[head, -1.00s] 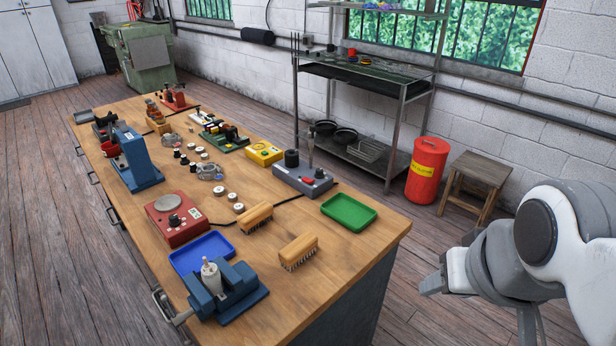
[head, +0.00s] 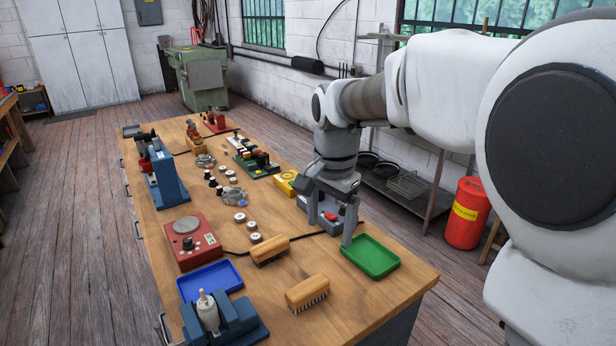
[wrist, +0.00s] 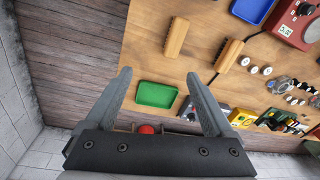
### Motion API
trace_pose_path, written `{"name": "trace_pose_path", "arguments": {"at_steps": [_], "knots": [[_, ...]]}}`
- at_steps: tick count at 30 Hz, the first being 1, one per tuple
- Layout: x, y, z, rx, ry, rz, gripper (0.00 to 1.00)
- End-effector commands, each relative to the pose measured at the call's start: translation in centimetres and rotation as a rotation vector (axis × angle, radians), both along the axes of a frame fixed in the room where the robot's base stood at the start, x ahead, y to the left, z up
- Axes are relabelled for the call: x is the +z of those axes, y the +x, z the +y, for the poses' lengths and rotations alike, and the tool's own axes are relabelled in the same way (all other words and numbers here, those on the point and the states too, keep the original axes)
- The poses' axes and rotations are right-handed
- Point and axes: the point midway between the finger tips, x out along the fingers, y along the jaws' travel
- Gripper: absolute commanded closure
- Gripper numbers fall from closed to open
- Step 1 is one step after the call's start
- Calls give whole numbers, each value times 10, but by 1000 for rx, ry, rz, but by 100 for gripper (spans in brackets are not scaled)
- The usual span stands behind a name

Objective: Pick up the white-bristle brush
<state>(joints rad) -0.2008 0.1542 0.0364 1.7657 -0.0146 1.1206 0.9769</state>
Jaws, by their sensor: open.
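Two wooden-backed brushes lie on the workbench. The nearer brush (head: 307,291) shows a mix of light and dark in its bristles, and its bristles look paler in the wrist view (wrist: 176,37). The farther brush (head: 269,250) has dark bristles, which also show in the wrist view (wrist: 229,55). The bristle colours are hard to tell for certain. My gripper (head: 330,226) is open and empty, pointing down near the green tray and the grey device, beyond and to the right of both brushes. Its two fingers (wrist: 159,74) show spread in the wrist view.
The green tray (head: 370,257) lies right of the brushes. The blue tray (head: 209,281), a blue vise (head: 232,325) and a red device (head: 190,243) stand to their left. The grey device with a red button (head: 328,215) is at my fingers.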

Motion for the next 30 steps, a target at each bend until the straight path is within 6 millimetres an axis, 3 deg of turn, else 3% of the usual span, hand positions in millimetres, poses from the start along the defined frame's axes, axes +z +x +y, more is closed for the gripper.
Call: {"name": "trace_pose_path", "arguments": {"at_steps": [3, 9, 14, 24, 30], "knots": [[-24, 22, 19, -86, -1, 52, 12], [-45, 40, 36, -178, -5, 95, 12], [-61, 43, 40, -197, -7, 105, 12], [-134, 42, 39, -196, -8, 107, 12], [-164, 43, 39, -196, -8, 105, 12]]}}
